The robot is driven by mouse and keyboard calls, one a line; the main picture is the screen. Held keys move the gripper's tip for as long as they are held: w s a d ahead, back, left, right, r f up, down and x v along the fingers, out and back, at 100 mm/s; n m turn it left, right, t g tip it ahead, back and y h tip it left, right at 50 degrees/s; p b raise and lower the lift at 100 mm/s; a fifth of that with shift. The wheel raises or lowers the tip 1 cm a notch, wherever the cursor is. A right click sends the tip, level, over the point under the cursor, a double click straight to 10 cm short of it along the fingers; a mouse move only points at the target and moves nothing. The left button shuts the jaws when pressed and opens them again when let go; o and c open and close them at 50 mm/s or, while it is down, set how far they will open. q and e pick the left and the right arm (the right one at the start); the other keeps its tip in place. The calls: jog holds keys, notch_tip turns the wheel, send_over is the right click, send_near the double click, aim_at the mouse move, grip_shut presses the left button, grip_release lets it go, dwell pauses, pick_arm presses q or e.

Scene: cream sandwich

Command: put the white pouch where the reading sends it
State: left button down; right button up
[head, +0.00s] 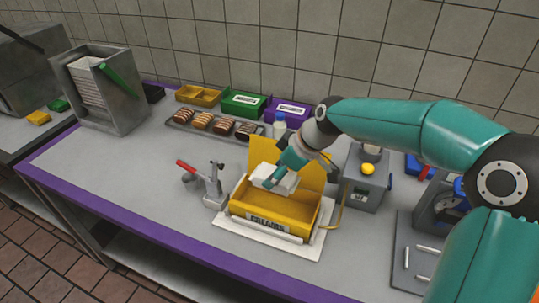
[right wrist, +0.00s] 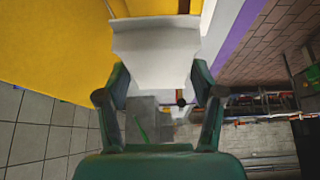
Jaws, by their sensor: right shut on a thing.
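My right gripper (head: 288,172) reaches in from the right and is shut on a white pouch (head: 264,176). The pouch is over the open yellow box (head: 266,207) labelled CREAMS; I cannot tell whether it touches the box. In the right wrist view the pouch (right wrist: 155,50) sits between the fingers of the right gripper (right wrist: 160,78), with yellow box walls (right wrist: 50,50) around it. A grey device (head: 365,180) with a yellow knob and a small display stands right of the box; its reading is too small to make out. My left gripper is not in view.
Yellow (head: 198,95), green (head: 243,102) and purple (head: 287,109) bins stand at the back. A tray (head: 185,123) of dark striped pieces lies before them. A red-handled tool (head: 213,187) stands left of the box.

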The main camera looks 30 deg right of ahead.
jog(key=shift+w+d, duration=0.15)
jog(key=shift+r, duration=0.1)
jog(key=shift+d+b, duration=0.1)
jog(key=shift+b, duration=0.25)
jog(key=shift+f+n+b, duration=0.3)
jog(key=shift+f+b, duration=0.3)
jog(key=shift+f, duration=0.05)
notch_tip(320, 180, down, 5)
jog(key=b, duration=0.5)
jog(key=shift+f, duration=0.1)
